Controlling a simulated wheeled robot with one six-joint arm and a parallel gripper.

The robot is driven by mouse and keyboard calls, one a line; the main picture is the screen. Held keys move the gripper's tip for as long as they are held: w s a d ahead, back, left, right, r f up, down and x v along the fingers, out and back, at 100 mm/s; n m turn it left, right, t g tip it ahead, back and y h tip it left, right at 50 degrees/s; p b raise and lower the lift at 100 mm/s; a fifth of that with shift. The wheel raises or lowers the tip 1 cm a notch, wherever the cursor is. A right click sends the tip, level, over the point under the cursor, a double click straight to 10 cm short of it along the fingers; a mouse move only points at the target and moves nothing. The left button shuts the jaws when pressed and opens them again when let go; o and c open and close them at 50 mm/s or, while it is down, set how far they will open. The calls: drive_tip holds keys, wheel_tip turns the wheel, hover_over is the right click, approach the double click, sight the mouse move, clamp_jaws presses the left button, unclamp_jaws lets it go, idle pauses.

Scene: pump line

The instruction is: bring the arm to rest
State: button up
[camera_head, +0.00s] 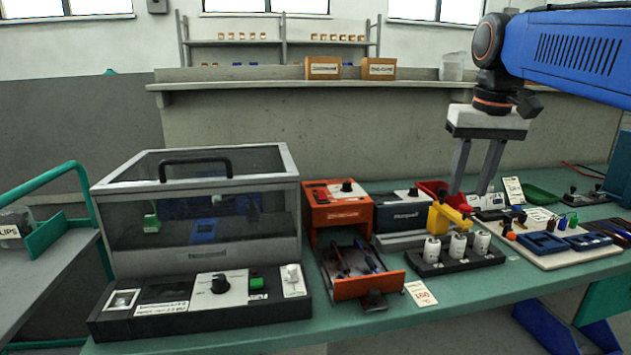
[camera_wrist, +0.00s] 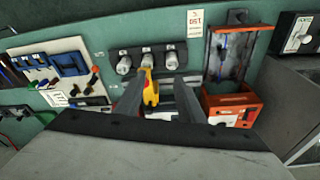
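My gripper (camera_head: 471,190) hangs below the blue arm at the right of the head view, pointing down over the bench. Its two fingers are well apart and nothing is held between them. In the wrist view the gripper (camera_wrist: 158,88) also shows spread fingers. A yellow part (camera_wrist: 150,88) appears between them there; in the head view the yellow part (camera_head: 441,219) stands on the bench in front of the fingers. I cannot tell the exact height gap between them.
Below are a black rack (camera_head: 455,262) with white cylinders, an orange box with open tray (camera_head: 362,288), and a clear-lidded case (camera_head: 200,255) at left. A tool board (camera_head: 545,258) lies at right. The air above the green bench (camera_head: 470,297) is mostly free.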

drive_tip(key=s+f+t, duration=0.1)
drive_tip(key=s+f, duration=0.8)
drive_tip(key=f, duration=0.4)
drive_tip(key=s+a+f+t, duration=0.1)
drive_tip(key=s+f, duration=0.9)
drive_tip(key=f, duration=0.4)
drive_tip(key=shift+s+n+t, duration=0.25)
drive_tip(key=shift+n+t, duration=0.05)
drive_tip(key=shift+n, duration=0.1)
drive_tip(key=shift+a+r, duration=0.1)
